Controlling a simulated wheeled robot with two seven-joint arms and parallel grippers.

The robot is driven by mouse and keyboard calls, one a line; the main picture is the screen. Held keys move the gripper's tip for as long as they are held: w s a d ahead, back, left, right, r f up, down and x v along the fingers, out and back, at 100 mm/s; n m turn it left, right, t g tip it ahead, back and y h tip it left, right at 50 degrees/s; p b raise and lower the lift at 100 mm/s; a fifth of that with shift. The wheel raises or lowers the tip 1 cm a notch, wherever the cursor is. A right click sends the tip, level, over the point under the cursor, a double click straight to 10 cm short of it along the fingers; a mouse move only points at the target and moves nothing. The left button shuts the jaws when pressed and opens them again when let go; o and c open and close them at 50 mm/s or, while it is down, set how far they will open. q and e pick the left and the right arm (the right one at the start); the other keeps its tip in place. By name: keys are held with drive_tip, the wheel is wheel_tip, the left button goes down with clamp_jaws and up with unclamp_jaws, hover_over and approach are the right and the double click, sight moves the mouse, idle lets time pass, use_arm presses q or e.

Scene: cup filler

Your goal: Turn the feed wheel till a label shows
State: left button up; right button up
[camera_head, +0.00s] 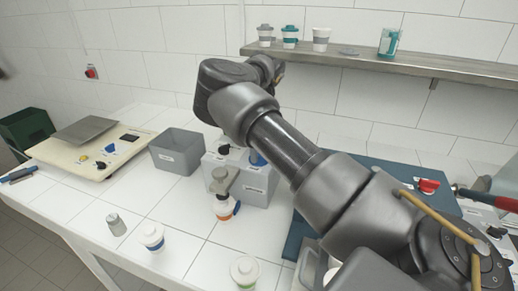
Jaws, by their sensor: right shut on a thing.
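My right arm reaches from the lower right across the middle, and its far end, with my right gripper (276,70), bends back beneath the shelf. The fingertips are hard to make out, and the thing they hold is hidden. The grey filler box (257,187) stands behind the arm, with a dark knob on top and a blue part (257,158) partly covered by the arm. A cup with an orange band (224,208) stands under its spout (223,181). I cannot make out the feed wheel or a feed label. My left gripper is out of view.
Cups (321,39) stand on the shelf (365,60). A red knob (428,186) is right.

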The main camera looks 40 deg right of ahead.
drive_tip(key=m, duration=0.6)
drive_tip(key=shift+p, duration=0.3)
drive_tip(key=shift+m, duration=0.3)
drive_tip(key=o, duration=1)
wheel_tip(320, 180, up, 11)
drive_tip(key=shift+f+b, duration=0.1)
drive_tip(key=shift+b, duration=0.65)
